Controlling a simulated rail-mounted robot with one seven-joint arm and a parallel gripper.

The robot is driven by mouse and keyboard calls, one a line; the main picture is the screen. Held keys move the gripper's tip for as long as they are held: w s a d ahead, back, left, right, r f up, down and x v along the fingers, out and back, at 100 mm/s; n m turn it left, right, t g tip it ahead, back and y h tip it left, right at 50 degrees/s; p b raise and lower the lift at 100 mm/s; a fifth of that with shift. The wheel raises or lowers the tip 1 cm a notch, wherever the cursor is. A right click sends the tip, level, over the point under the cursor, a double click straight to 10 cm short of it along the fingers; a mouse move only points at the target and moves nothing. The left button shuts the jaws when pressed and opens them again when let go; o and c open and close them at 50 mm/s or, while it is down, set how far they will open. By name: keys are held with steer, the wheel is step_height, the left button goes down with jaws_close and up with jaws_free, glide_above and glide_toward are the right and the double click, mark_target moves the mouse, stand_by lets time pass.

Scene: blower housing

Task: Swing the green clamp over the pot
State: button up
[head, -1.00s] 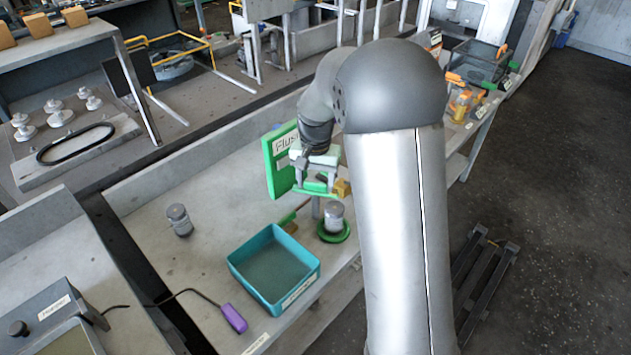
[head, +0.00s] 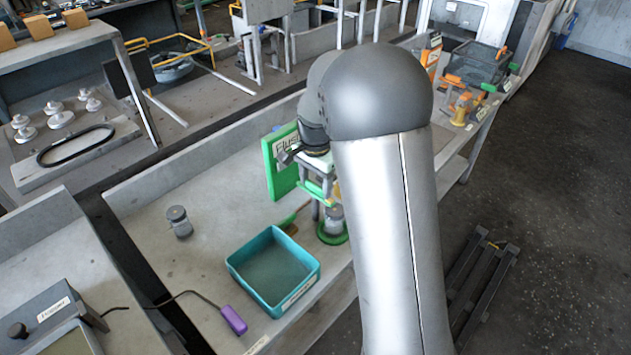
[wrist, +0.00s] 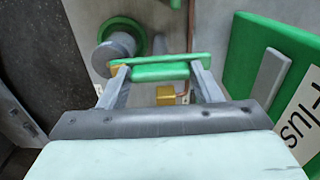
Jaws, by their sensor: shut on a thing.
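The green clamp shows in the wrist view as a green bar (wrist: 168,71) lying across my fingertips. My gripper (wrist: 160,76) is shut on it; the gripper also shows in the head view (head: 318,184). The pot is a grey metal cylinder (head: 333,218) standing in a green ring (head: 328,239) near the table's front edge. My arm partly hides it in the head view. In the wrist view the pot (wrist: 117,48) lies just beyond the bar's left end, and the bar does not cover it there.
A green panel (head: 270,165) stands upright close behind my gripper. A teal tray (head: 240,268), a second grey pot (head: 179,222) and a purple handheld piece (head: 233,319) are on the table (head: 150,190) to the left. The table's left middle is mostly clear.

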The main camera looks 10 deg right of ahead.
steer(key=shift+w+r, duration=0.1)
steer(key=o, duration=1)
step_height(320, 180, up, 17)
steer(key=shift+r+b, duration=0.15)
steer(key=shift+b, duration=0.15)
steer(key=s+f+n, duration=0.3)
steer(key=s+f, duration=0.1)
steer(key=s, duration=0.5)
steer(key=s+f+n, duration=0.4)
steer(key=s, duration=0.6)
steer(key=s+f+n, duration=0.4)
steer(key=s, duration=0.5)
steer(key=shift+s+a, duration=0.25)
steer(key=shift+a, duration=0.05)
